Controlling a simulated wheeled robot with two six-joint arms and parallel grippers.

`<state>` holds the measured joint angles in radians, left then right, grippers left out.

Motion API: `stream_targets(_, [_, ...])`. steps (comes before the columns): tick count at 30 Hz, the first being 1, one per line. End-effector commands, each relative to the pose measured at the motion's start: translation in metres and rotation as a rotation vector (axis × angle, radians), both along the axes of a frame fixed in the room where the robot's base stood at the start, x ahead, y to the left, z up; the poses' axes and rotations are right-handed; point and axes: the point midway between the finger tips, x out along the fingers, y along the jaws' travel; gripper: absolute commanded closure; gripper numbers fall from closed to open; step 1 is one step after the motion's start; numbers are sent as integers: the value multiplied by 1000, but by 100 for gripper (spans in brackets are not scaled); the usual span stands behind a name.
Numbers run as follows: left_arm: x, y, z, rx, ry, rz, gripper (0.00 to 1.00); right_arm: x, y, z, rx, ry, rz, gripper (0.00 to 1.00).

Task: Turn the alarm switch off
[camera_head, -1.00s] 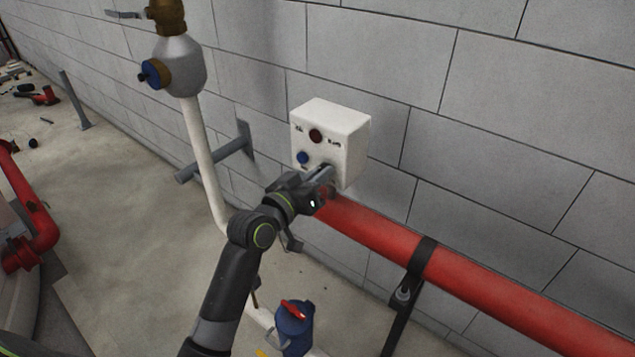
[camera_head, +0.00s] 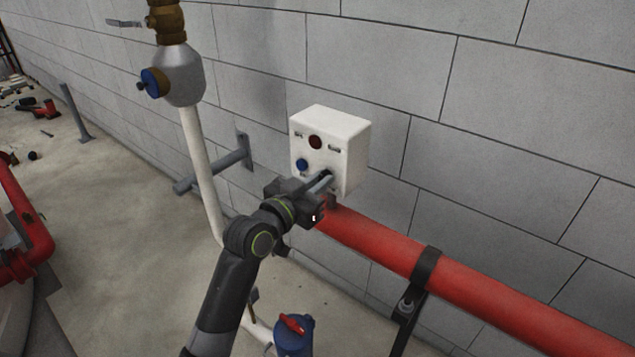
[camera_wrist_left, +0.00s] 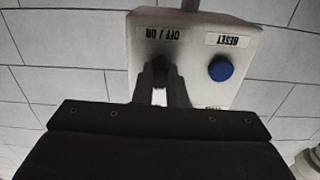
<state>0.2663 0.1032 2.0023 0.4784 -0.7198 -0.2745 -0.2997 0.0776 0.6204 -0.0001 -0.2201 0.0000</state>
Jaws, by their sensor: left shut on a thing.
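The white alarm box (camera_head: 345,152) is mounted on the grey block wall, with a dark red lamp (camera_head: 315,142) at its top and a blue button (camera_head: 302,165) at its left. My left gripper (camera_head: 326,178) is at the lower right of the box's front. In the left wrist view the gripper (camera_wrist_left: 160,88) is shut on the dark switch below the upside-down "OFF / ON" label (camera_wrist_left: 161,33). The fingers hide most of the switch, so its position cannot be told. The blue button (camera_wrist_left: 221,68) beside it carries the label RESET. My right gripper is not in view.
A red pipe (camera_head: 470,285) runs along the wall just below the box. A white pipe (camera_head: 200,165) with a grey and brass valve (camera_head: 180,75) stands to the left. A blue fitting with a red lever (camera_head: 292,335) is low in front.

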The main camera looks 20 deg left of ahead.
Motion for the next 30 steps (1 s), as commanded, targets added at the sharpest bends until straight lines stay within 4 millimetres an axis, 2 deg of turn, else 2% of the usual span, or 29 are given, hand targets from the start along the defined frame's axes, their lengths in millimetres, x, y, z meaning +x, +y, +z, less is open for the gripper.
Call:
stream_targets(5, [0,0,5,-1,-11,1,100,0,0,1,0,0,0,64])
stream_targets(6, [0,0,5,-1,-11,1,84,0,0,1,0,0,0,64])
stream_targets(10, [0,0,3,-1,-8,1,68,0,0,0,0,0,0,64])
stream_targets(22, [-5,2,0,-1,-3,1,67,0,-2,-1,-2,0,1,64])
stream_targets(26, [-21,8,0,1,-4,1,67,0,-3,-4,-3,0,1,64])
stream_targets(30, [-47,18,-1,2,-3,1,67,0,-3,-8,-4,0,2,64])
